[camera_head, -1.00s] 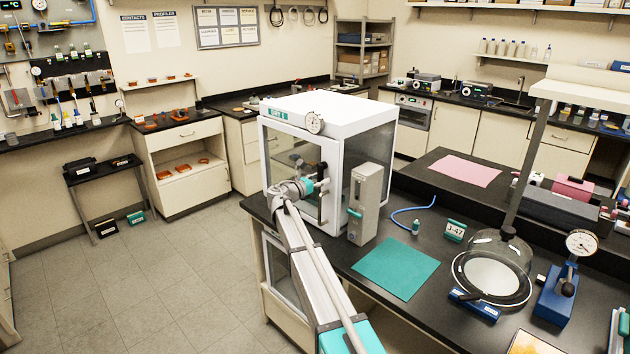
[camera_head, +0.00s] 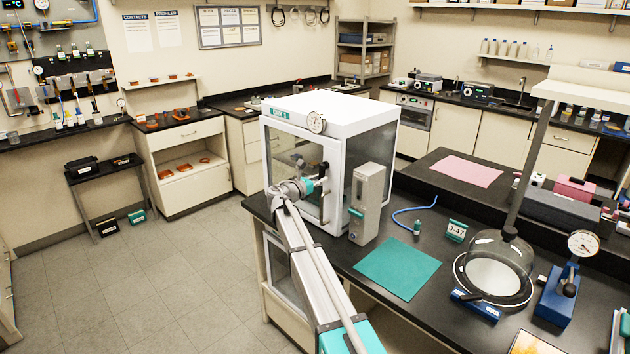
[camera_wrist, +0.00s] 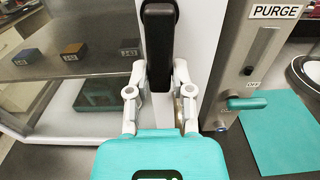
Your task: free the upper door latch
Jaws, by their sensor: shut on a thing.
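The white cabinet (camera_head: 345,110) with a glass front door (camera_head: 290,158) stands on the black bench. In the wrist view, a black upright latch handle (camera_wrist: 160,45) is mounted on the white door frame. My gripper (camera_wrist: 160,75) is shut on this latch, one finger on each side of its lower part. In the head view, my gripper (camera_head: 318,184) is at the right edge of the door front. The door looks closed.
A grey purge box (camera_head: 371,200) with a teal lever (camera_wrist: 247,102) marked OFF stands close to the right. Small blocks on a shelf (camera_wrist: 50,65) show through the glass. A teal mat (camera_head: 398,266) and a glass dome (camera_head: 497,262) are further right.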

